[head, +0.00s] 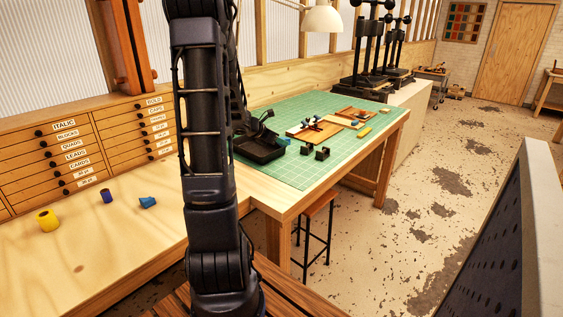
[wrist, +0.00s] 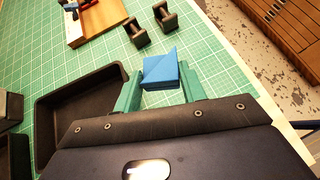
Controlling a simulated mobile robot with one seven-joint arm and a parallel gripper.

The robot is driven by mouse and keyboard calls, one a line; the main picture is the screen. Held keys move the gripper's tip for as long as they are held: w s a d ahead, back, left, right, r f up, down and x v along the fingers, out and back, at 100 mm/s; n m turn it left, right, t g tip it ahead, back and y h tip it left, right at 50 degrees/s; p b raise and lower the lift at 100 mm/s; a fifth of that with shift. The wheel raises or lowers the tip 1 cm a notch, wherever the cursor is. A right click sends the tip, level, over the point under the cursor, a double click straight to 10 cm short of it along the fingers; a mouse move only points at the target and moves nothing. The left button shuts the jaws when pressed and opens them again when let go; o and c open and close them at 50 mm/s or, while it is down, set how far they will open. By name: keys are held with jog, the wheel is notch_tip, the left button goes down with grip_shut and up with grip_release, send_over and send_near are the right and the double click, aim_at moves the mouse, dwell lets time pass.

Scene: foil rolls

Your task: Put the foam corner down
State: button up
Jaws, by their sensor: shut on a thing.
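In the wrist view, a blue foam corner (wrist: 161,70), a blocky piece with a diagonal line across its top, sits between the two green fingertips of my gripper (wrist: 160,86). The gripper is shut on it, over the green cutting mat (wrist: 95,55). Whether the piece touches the mat is not clear. In the head view, my arm reaches over the bench and my gripper (head: 266,134) is small and dark beside a black tray, so the held piece is hard to make out there.
The black tray (wrist: 42,120) lies left of the gripper. Two black blocks (wrist: 137,32) and a wooden board (wrist: 95,20) are beyond. On the near bench are a yellow roll (head: 47,220), a blue roll (head: 106,196) and a small blue piece (head: 148,202). Bare mat surrounds the blocks.

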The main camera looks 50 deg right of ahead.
notch_tip(320, 180, down, 12)
jog(key=shift+r, duration=0.2)
dwell(0.4)
jog(key=shift+f, duration=0.15)
jog(key=o, duration=0.9)
jog(key=shift+o, duration=0.2)
